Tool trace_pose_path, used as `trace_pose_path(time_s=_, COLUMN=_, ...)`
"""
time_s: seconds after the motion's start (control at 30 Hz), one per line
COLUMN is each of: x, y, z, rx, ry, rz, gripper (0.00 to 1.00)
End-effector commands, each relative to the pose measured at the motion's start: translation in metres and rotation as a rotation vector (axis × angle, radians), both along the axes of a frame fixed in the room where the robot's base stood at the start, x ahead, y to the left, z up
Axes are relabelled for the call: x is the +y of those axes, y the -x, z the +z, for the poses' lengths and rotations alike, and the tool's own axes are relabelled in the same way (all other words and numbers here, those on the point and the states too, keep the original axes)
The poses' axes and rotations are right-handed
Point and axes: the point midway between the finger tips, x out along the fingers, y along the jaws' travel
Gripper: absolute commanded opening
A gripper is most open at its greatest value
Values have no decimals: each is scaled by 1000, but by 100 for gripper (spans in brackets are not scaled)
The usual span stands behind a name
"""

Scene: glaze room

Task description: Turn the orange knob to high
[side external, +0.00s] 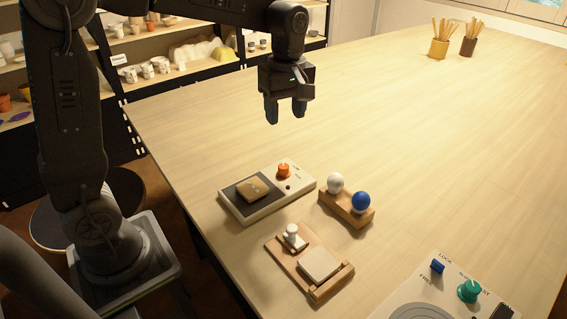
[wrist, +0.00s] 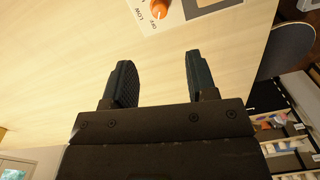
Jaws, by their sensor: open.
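The orange knob (side external: 284,170) stands on the upper right part of a flat white panel box (side external: 254,213) with a dark plate. It also shows at the top of the wrist view (wrist: 159,9), beside the printed words OFF and LOW. I cannot tell from these views which mark the knob points to. My gripper (side external: 285,119) is open and empty, high above the table, behind the panel box in the side view. In the wrist view its two fingers (wrist: 160,75) are spread apart with bare table between them. They touch nothing.
A brown block (side external: 252,188) lies on the dark plate. Close by are a wooden stand with white and blue balls (side external: 346,207) and a wooden board with a white tile (side external: 319,264). A white panel with a green knob (side external: 469,291) is front right. The table's far part is mostly clear.

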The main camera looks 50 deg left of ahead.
Motion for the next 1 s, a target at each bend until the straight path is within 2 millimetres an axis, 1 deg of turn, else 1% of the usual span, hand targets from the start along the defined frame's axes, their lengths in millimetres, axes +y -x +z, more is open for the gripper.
trace_pose_path(time_s=0.17, x=0, y=-1, z=-15, rx=8, ry=0, rz=14, gripper=52)
trace_pose_path(time_s=0.27, x=0, y=1, z=-31, rx=9, ry=0, rz=13, gripper=52)
trace_pose_path(time_s=0.5, x=1, y=3, z=-81, rx=9, ry=0, rz=12, gripper=52)
trace_pose_path(time_s=0.7, x=1, y=4, z=-116, rx=6, ry=1, rz=12, gripper=52)
trace_pose_path(time_s=0.83, x=1, y=4, z=-130, rx=5, ry=0, rz=11, gripper=52)
trace_pose_path(time_s=1.0, x=1, y=4, z=-138, rx=4, ry=0, rz=11, gripper=52)
